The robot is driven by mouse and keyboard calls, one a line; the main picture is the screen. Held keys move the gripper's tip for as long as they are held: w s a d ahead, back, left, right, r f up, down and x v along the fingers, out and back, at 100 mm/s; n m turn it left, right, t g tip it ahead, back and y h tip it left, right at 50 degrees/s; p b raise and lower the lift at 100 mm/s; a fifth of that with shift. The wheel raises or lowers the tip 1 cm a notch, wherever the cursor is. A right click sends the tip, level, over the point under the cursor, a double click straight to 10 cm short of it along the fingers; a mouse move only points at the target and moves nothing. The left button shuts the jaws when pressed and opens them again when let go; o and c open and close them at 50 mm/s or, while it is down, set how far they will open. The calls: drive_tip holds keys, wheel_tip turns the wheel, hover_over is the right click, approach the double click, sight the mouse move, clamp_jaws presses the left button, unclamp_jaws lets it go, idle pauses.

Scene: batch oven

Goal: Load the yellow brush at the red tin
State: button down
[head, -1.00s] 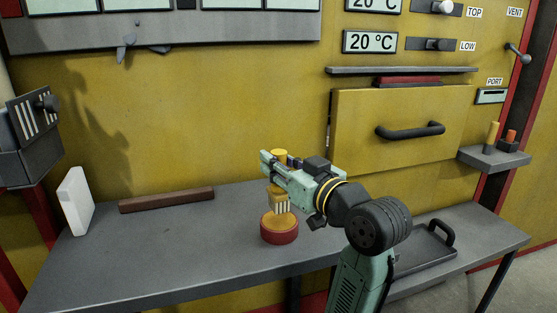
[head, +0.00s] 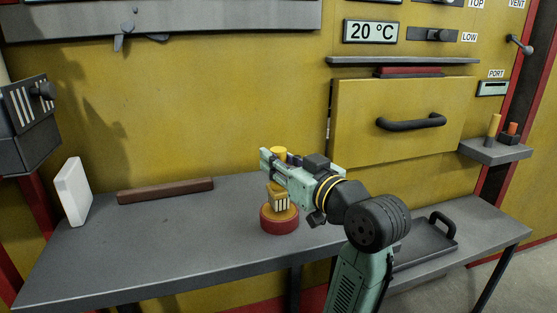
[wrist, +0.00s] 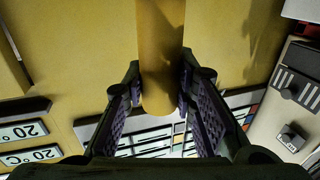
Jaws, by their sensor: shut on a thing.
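My gripper (head: 279,171) is shut on the handle of the yellow brush (head: 278,196), above the grey bench. The brush is upright, with its pale bristles pointing down. Its handle top shows above the fingers. The red tin (head: 279,224) stands on the bench directly below, with an orange-yellow top surface. The bristle ends overlap the tin's top in the head view; I cannot tell whether they touch it. In the wrist view the yellow handle (wrist: 160,60) runs between both fingers; the bristles and the tin are not visible there.
A brown bar (head: 165,190) and an upright white block (head: 73,191) are on the bench's left part. The closed oven drawer with a black handle (head: 410,122) is behind my arm. A dark tray (head: 425,252) lies at right. The bench's left front is clear.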

drive_tip(key=shift+f+b, duration=0.4)
drive_tip(key=shift+f, duration=0.25)
idle(1.2)
wheel_tip(320, 180, up, 7)
drive_tip(key=p, duration=0.6)
drive_tip(key=shift+r, duration=0.15)
idle(0.7)
